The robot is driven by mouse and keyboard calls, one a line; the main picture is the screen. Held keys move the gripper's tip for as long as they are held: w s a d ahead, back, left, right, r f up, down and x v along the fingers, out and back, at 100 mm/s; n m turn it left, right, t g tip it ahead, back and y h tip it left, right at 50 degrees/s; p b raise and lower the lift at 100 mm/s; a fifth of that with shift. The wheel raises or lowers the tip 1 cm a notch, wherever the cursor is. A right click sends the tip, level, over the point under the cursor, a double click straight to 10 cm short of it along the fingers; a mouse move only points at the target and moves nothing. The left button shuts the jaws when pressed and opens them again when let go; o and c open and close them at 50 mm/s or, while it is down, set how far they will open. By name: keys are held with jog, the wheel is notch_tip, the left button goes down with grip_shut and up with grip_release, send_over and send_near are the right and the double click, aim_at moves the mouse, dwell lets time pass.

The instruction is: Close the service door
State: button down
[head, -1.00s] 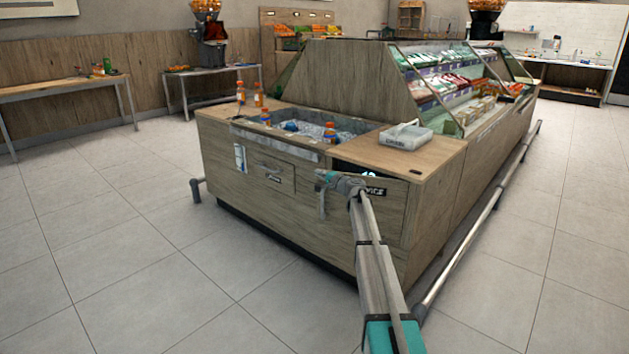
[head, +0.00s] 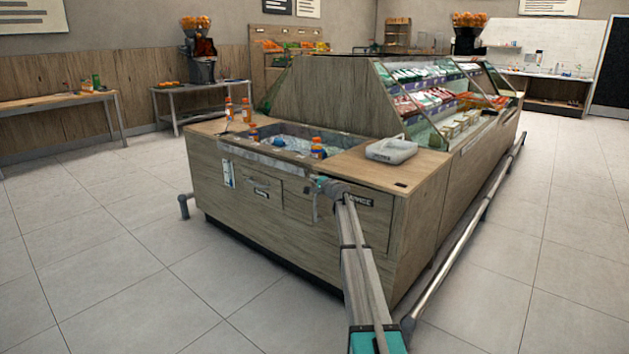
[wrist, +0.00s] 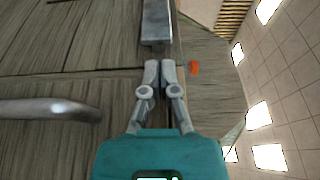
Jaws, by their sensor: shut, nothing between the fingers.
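The service door (head: 371,228) is a wooden front panel with a dark "SERVICE" label, at the right end of the counter's front face. It looks about flush with the front, and no dark gap shows above it. My gripper (head: 318,186) is near the door's upper left, partly covering it with the arm. In the wrist view my gripper (wrist: 160,68) has its fingertips together and empty, close to wood panelling. I cannot tell whether they touch it. A grey bar handle (wrist: 45,109) shows left of the fingers, and a metal strip (wrist: 156,22) lies just beyond them.
The counter (head: 425,180) holds a sunken basin with bottles (head: 317,148) and a grey-white box (head: 391,150) on top. A drawer-like panel (head: 262,188) is left of the door. A metal rail (head: 470,227) runs along the right side. The floor in front is clear.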

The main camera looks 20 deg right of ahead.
dwell(0.3)
jog(key=s+a, duration=0.8)
jog(key=a, duration=0.3)
jog(key=shift+a, duration=0.3)
